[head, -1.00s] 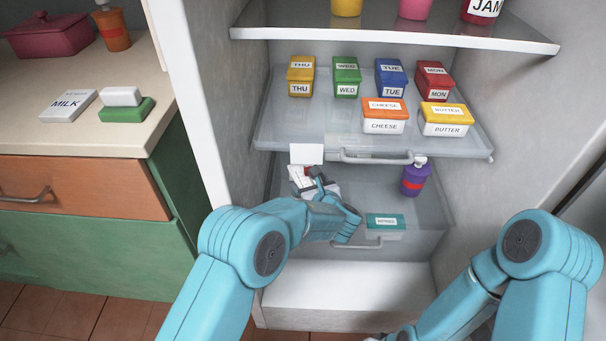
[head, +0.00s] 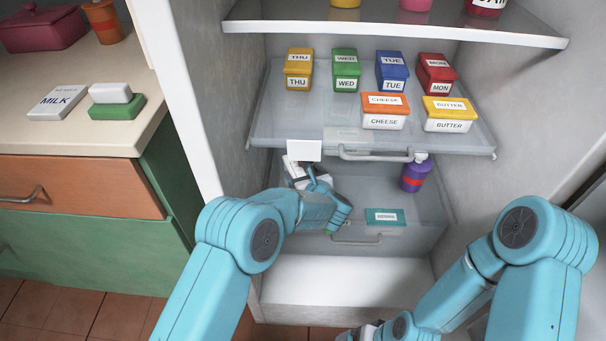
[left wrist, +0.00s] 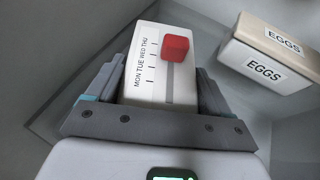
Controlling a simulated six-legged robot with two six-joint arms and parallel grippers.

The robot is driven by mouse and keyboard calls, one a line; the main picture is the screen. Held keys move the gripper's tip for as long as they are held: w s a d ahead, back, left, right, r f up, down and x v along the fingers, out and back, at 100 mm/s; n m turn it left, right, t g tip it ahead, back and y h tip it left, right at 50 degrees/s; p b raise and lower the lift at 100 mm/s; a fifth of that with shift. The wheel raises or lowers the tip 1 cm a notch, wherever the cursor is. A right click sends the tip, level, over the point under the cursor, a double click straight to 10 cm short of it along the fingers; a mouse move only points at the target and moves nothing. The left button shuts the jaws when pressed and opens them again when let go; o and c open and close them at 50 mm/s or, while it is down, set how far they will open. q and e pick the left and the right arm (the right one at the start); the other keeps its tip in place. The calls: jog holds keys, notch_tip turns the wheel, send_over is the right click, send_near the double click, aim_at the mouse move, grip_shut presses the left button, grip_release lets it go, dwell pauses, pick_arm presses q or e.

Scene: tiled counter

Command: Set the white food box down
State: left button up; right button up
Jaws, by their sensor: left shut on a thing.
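In the left wrist view my left gripper (left wrist: 155,95) is shut on a white box (left wrist: 150,62), with one finger on each side. The box's face carries the day names MON to THU, a slot and a red block. In the head view my left gripper (head: 305,177) is inside the fridge, at the left front under the middle shelf. A white panel (head: 304,150) shows just above it; I cannot tell if it belongs to the held box. My right gripper (head: 368,331) is partly visible at the bottom edge; its jaws cannot be made out.
A tan-lidded EGGS box (left wrist: 268,68) stands right of the held box. The middle shelf (head: 300,132) bears several coloured day boxes, a cheese box (head: 385,111) and a butter box (head: 449,115). Below are a purple bottle (head: 414,174) and a teal-lidded box (head: 385,217).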

pick_arm(q)
jog(key=shift+f, duration=0.2)
jog(key=o, duration=1.1)
jog(key=shift+r, duration=0.25)
